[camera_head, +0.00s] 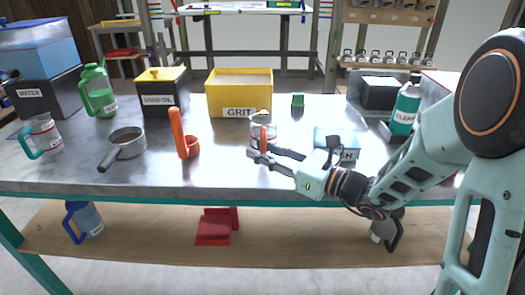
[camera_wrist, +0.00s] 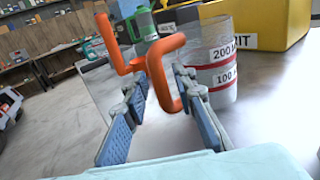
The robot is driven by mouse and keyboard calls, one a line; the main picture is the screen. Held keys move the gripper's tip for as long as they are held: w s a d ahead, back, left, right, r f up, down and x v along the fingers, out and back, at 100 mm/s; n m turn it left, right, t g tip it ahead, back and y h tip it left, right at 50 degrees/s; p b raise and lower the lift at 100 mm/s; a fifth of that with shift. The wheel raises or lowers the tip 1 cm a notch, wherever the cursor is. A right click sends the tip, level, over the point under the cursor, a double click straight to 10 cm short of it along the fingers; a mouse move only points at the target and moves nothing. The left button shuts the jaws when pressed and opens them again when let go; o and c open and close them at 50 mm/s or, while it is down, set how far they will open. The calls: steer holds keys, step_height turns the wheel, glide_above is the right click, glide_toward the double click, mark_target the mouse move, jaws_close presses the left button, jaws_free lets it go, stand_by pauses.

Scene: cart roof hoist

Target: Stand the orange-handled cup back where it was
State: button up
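The orange-handled cup (camera_head: 256,137) is a clear measuring cup with red bands and stands upright on the grey bench, in front of the yellow grit bin. In the wrist view the cup (camera_wrist: 219,75) is just right of the fingers, and its orange handle (camera_wrist: 158,80) projects into the gap between them. My gripper (camera_head: 258,152) is open at the front of the cup. In the wrist view both fingers of my gripper (camera_wrist: 157,88) are apart, with the right one close to the cup wall. Contact cannot be told.
An orange scoop (camera_head: 178,132) stands to the left, with a grey pan (camera_head: 126,143) beyond it. A teal-handled cup (camera_head: 43,136) is at far left. The grit bin (camera_head: 232,88) is behind. A wash container (camera_head: 340,142) and cleaner bottle (camera_head: 406,104) are right. The front bench is clear.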

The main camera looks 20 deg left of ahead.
steer(key=shift+r, duration=0.2)
steer(key=p+v, duration=0.3)
steer(key=v, duration=0.9)
